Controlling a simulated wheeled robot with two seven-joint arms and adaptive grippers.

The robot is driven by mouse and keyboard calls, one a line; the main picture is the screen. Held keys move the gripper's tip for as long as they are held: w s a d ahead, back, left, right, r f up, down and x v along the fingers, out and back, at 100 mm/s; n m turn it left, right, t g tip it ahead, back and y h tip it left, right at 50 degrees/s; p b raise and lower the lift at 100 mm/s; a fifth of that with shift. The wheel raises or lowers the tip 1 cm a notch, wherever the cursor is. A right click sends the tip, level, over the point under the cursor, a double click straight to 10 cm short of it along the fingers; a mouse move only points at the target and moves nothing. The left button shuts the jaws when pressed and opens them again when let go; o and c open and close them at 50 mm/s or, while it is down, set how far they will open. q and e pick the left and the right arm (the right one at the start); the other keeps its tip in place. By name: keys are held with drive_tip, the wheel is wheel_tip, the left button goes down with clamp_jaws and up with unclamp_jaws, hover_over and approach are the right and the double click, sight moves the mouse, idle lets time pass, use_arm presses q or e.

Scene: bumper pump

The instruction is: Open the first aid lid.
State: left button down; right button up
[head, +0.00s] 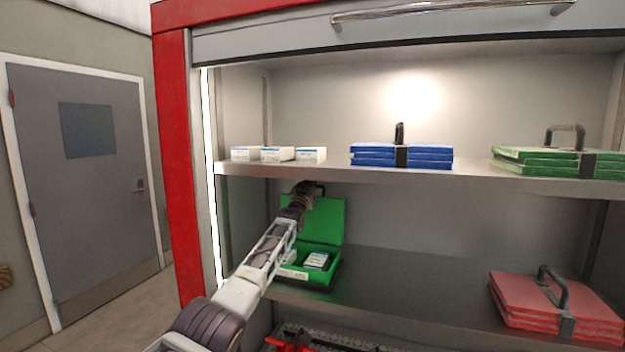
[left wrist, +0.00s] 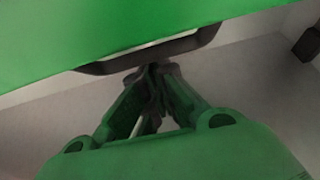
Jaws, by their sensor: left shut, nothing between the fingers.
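The green first aid box (head: 318,284) stands on the lower shelf with its green lid (head: 325,220) raised about upright. Small white and blue packs (head: 317,260) lie inside the box. My left arm reaches in from the lower left, and my left gripper (head: 304,188) is at the lid's upper left edge, beside its dark handle (head: 320,189). In the left wrist view the gripper's fingers (left wrist: 155,78) are together and empty, close to the handle (left wrist: 150,56) on the lid (left wrist: 110,25). I cannot tell whether they touch it. My right gripper is not in view.
The upper shelf (head: 470,178) holds small white boxes (head: 277,154), blue cases (head: 380,156) and green cases (head: 540,168). Red cases (head: 530,298) lie at the right of the lower shelf. The lower shelf's middle (head: 420,285) is clear. A red post (head: 178,150) borders the left.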

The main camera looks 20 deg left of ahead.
use_arm(q)
drive_tip(key=shift+w, duration=0.35)
drive_tip(key=shift+s, duration=0.1)
drive_tip(key=shift+s+f, duration=0.1)
drive_tip(key=shift+s, duration=0.1)
idle(0.4)
drive_tip(key=shift+s+f, duration=0.2)
drive_tip(key=shift+s, duration=0.15)
drive_tip(key=v, duration=1)
drive_tip(key=shift+s, duration=0.3)
idle(0.7)
drive_tip(key=shift+f, duration=0.15)
idle(0.5)
